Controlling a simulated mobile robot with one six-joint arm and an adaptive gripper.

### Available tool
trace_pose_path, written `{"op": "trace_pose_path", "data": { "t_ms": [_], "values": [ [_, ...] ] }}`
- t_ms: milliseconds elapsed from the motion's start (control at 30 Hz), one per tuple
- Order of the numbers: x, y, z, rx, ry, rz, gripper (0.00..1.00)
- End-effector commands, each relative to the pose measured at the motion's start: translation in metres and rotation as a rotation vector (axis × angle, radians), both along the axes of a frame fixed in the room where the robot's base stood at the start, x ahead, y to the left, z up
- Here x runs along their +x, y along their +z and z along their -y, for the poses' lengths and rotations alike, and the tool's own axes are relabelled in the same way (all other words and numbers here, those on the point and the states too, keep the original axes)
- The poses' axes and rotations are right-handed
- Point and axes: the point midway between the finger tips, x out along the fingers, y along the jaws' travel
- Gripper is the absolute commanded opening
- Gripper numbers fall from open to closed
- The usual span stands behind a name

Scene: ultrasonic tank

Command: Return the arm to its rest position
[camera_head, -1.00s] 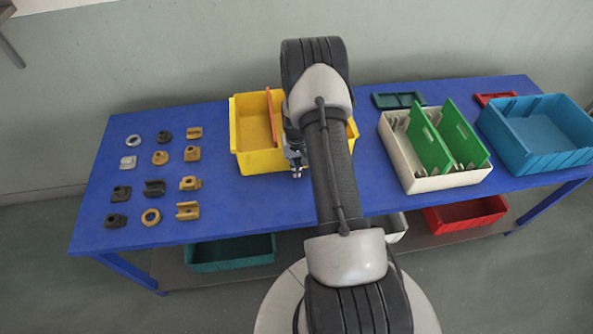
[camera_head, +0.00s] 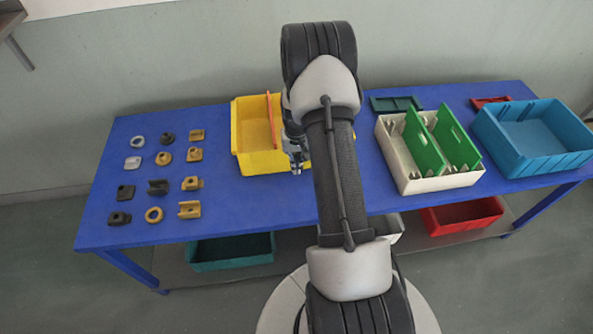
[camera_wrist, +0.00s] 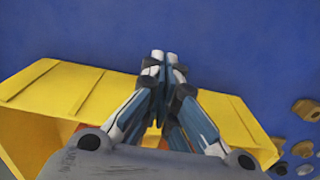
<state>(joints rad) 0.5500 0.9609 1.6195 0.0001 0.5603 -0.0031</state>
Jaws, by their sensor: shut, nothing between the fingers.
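My gripper (camera_head: 296,166) is partly hidden behind my arm in the head view, in front of the yellow bin's right part. In the wrist view my gripper (camera_wrist: 164,60) has its fingertips together with nothing between them. The yellow bin (camera_head: 262,162) stands on the blue table (camera_head: 230,207) behind my arm, and part of it is hidden. In the wrist view the yellow bin's wall (camera_wrist: 70,90) runs beneath the fingers, and the tips show against the blue tabletop (camera_wrist: 230,40). My arm is raised and bent over the table's front edge.
Several small dark, tan and grey parts (camera_head: 158,187) stand in rows at the left. A white bin (camera_head: 430,183) with green dividers (camera_head: 455,140) and a blue bin (camera_head: 535,135) stand at the right. A green bin (camera_head: 232,252) and a red bin (camera_head: 462,216) are below the table.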

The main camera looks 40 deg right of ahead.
Motion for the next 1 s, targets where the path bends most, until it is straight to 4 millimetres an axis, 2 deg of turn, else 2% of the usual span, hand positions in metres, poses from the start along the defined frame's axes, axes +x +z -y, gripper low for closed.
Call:
{"op": "trace_pose_path", "data": {
  "t_ms": [33,100,467,567,667,767,900,1000],
  "values": [
    [0.0,0.01,0.0,0.0,0.0,0.0,0.0],
    [-0.001,0.017,0.0,0.001,0.0,-0.002,0.0],
    [0.0,0.026,-0.001,0.001,0.001,-0.001,0.0],
    [0.003,0.042,-0.007,-0.006,0.014,0.009,0.0],
    [0.009,0.081,-0.023,-0.019,0.047,0.033,0.0],
    [0.01,0.136,-0.05,-0.037,0.095,0.067,0.0],
    [-0.003,0.208,-0.094,-0.058,0.167,0.115,0.0],
    [-0.021,0.252,-0.126,-0.07,0.218,0.15,0.0]
  ]
}}
